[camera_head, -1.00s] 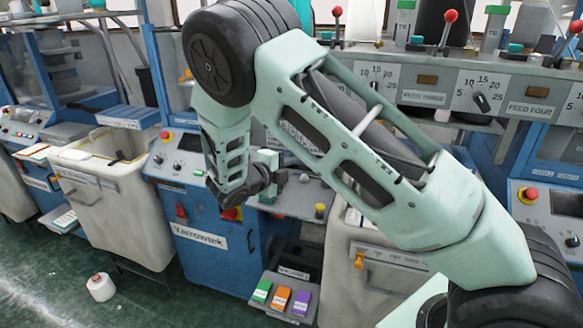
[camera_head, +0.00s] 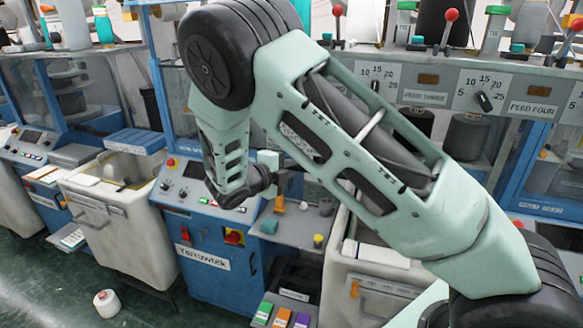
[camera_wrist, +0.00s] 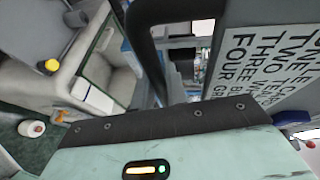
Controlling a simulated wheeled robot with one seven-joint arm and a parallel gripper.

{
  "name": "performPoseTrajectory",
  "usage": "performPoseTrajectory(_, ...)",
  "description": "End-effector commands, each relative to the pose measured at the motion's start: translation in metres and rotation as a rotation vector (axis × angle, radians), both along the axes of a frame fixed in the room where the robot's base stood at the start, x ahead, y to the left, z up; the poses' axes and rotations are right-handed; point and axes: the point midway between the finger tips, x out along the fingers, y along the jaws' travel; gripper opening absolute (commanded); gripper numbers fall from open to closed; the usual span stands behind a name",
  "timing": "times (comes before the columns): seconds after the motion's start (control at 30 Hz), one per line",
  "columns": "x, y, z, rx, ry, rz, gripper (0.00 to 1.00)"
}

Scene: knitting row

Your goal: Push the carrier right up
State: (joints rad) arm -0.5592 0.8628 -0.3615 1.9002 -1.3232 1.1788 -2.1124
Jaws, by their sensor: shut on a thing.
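My gripper (camera_head: 282,183) shows small and partly hidden at the end of my pale green arm in the head view, over the shelf of the middle blue machine. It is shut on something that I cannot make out. A small upright orange piece (camera_head: 279,204) shows just below it; I cannot tell whether they touch. I cannot pick out the carrier with certainty. In the wrist view a curved black bar (camera_wrist: 148,50) rises close in front of my wrist. A white lettered plate (camera_wrist: 265,65) stands to its right. The fingertips are not clear there.
The blue machine (camera_head: 205,280) has a red and yellow switch (camera_head: 233,237). White bins (camera_head: 120,205) stand to either side. Coloured boxes (camera_head: 282,317) lie low in front.

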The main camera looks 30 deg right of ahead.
Motion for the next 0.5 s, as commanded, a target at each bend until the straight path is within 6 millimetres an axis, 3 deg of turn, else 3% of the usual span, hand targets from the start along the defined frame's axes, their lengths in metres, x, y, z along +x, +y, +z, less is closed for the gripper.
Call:
performPoseTrajectory(0.4, 0.0033, 0.0005, 0.0092, -0.009, -0.011, 0.003, 0.0)
performPoseTrajectory(0.43, 0.0034, 0.0005, 0.0093, -0.009, -0.012, 0.003, 0.23)
performPoseTrajectory(0.5, 0.0032, 0.0004, 0.0087, -0.008, -0.011, 0.003, 0.36)
